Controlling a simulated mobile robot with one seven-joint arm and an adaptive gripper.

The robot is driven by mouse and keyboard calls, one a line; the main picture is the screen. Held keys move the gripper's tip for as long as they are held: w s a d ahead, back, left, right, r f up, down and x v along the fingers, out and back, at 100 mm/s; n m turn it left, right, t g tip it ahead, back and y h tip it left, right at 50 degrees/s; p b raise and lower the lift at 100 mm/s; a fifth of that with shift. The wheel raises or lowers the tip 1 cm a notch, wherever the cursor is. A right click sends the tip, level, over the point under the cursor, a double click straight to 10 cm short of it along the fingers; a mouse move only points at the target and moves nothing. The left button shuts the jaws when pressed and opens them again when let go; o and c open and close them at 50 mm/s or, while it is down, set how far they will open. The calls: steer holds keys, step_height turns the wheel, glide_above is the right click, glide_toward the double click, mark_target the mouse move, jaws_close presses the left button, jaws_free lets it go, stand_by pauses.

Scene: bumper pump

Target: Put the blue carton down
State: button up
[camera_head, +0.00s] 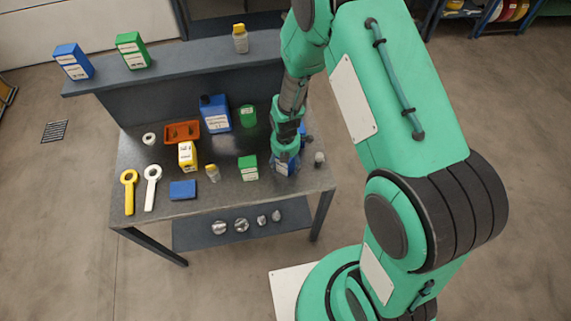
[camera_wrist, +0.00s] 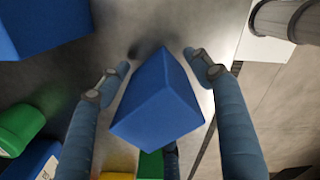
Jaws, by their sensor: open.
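The blue carton (camera_wrist: 160,105) is between the two fingers of my gripper (camera_wrist: 157,62) in the wrist view. The fingers are spread, with a visible gap on each side of the carton's top. In the head view the carton (camera_head: 283,167) is on the right part of the grey workbench (camera_head: 225,188), directly below my gripper (camera_head: 285,150), and is partly hidden by it. It appears to stand upright on the bench; its base is hidden in the wrist view.
A green carton (camera_head: 248,168) stands just left, and a small grey object (camera_head: 319,159) right, near the bench edge. A blue canister (camera_head: 214,114) and green can (camera_head: 248,115) are behind. An orange tray (camera_head: 183,131), a yellow carton (camera_head: 187,155) and wrenches are farther left.

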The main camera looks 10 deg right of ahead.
steer(key=shift+r, duration=0.1)
step_height(320, 180, up, 12)
steer(key=shift+r, duration=0.1)
stand_by(0.7)
stand_by(0.7)
steer(key=shift+r, duration=0.3)
steer(key=s+d+r+m+t, duration=0.15)
steer(key=r+m, duration=0.25)
steer(key=r, duration=0.4)
steer(key=s+d+r+m, duration=0.25)
steer(key=r+m, duration=0.25)
steer(key=r, duration=0.4)
steer(key=s+d+r+m+t, duration=0.1)
steer(key=s+r+m, duration=0.25)
steer(key=r, duration=0.45)
steer(key=s+d+r+m+t, duration=0.1)
steer(key=s+d+r+m, duration=0.1)
steer(key=s+r+m, duration=0.5)
steer(key=s+d+r+m+t, duration=0.1)
steer(key=s+r+m+t, duration=0.1)
steer(key=s+r+m, duration=0.4)
steer(key=s+m, duration=0.1)
steer(key=s, duration=0.2)
steer(key=shift+d+r, duration=0.35)
